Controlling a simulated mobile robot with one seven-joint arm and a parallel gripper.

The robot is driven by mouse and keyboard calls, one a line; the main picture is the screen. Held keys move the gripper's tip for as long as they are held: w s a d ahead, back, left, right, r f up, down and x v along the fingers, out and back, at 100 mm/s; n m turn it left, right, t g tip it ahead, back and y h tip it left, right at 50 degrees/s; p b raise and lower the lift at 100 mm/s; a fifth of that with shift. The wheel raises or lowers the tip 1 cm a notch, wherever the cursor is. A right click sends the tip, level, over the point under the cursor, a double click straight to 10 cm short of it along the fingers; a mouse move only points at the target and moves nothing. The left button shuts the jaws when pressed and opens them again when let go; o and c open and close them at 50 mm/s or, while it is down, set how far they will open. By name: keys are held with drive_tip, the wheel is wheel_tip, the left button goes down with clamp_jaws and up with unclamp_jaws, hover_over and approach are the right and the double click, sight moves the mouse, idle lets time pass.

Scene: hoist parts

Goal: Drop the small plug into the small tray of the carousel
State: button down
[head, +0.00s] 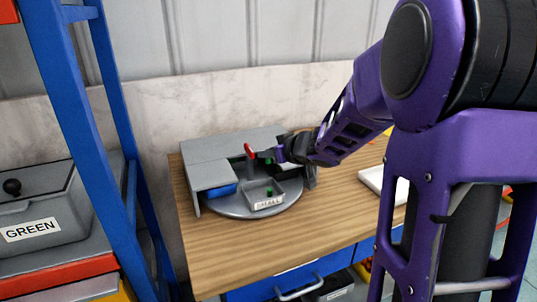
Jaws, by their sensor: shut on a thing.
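The carousel (230,210) is a round grey turntable under a grey cover on the wooden table. The small tray (252,203), an open grey box labelled "SMALL", sits at its front, outside the cover. A small green piece (269,192) shows inside this tray. My gripper (276,157) is above and behind the tray, beside the cover's right part. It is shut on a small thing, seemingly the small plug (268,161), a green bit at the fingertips. The held thing is tiny and partly hidden by the fingers.
A red-topped upright handle (249,151) stands just left of my gripper. The grey cover (230,148) closes off the carousel's back and left, with a blue piece (222,190) under it. A white tray (372,180) lies at right. The table's front is clear.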

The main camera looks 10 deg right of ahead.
drive_tip(key=shift+f, duration=0.25)
drive_tip(key=c, duration=0.8)
unclamp_jaws()
drive_tip(key=shift+o, duration=0.2)
drive_tip(key=p+v, duration=0.9)
drive_tip(key=v, duration=0.8)
drive_tip(key=shift+s+p, duration=0.25)
drive_tip(key=shift+p, duration=0.15)
